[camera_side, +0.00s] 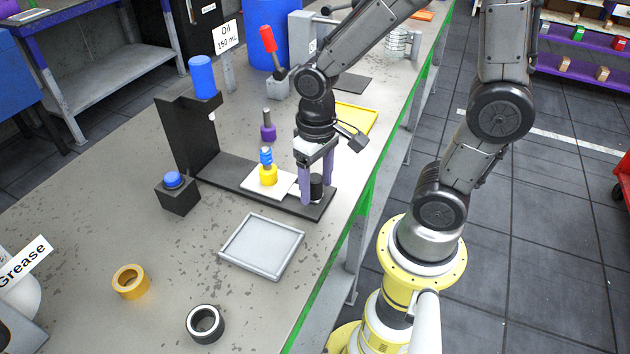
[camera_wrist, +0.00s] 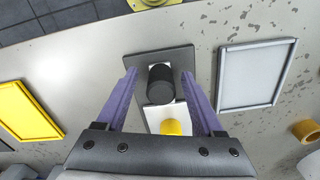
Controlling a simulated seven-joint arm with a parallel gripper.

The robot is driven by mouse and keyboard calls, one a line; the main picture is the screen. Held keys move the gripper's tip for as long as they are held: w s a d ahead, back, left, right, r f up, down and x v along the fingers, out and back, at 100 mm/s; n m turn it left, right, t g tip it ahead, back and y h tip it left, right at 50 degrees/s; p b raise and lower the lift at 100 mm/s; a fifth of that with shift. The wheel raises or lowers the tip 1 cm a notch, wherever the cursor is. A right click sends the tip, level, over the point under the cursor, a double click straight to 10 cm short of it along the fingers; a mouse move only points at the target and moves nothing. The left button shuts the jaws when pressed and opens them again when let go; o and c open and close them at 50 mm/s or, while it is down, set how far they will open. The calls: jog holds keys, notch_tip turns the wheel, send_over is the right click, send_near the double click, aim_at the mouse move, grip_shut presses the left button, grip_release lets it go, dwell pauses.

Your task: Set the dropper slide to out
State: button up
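The dropper is a black upright (camera_side: 178,135) holding a blue bottle (camera_side: 202,77) over a long dark base plate (camera_side: 232,170). A white slide (camera_side: 283,184) lies on the plate's front part, away from the bottle. It bears a yellow piece (camera_side: 268,175) with a blue coil on top. A black round knob (camera_side: 316,187) stands at the slide's front end, near the plate's end; it also shows in the wrist view (camera_wrist: 160,80). My gripper (camera_wrist: 158,74) points down with its purple fingers on either side of the knob. A gap shows between each finger and the knob.
A black box with a blue button (camera_side: 172,179) stands left of the plate. A grey tray (camera_side: 262,246) lies in front and a yellow tray (camera_side: 355,117) behind. A purple part (camera_side: 267,131) stands behind the plate. An orange ring (camera_side: 131,281) and black ring (camera_side: 205,323) lie front left.

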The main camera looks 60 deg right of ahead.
notch_tip(320, 180, up, 14)
dwell(0.7)
jog(key=shift+f, duration=0.1)
jog(key=s+n+t, duration=0.3)
jog(key=s+t, duration=0.2)
jog(key=s, duration=0.1)
jog(key=shift+f+t, duration=0.25)
jog(key=shift+t, duration=0.05)
jog(key=shift+s, duration=0.1)
dwell(1.0)
